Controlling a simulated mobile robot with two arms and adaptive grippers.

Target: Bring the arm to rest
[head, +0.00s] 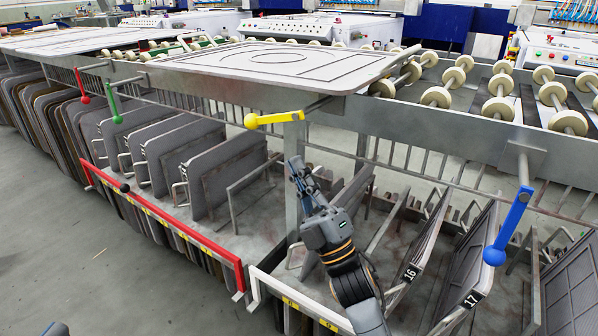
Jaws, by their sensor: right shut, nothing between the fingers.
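My right gripper (299,172) reaches up from the lower middle in the head view. Its fingers are shut and empty, pointing up in front of a grey post of the rack. The yellow lever (272,119) is a little above the fingertips and apart from them. Only a small dark part of my own body shows at the bottom left edge. My left gripper is not in view.
A grey panel (283,61) lies on the roller table above the rack. A blue lever (508,227) hangs at the right; red (82,86) and green (114,104) levers stand at the left. Numbered panels stand below, behind red (160,222) and white rails. The left floor is clear.

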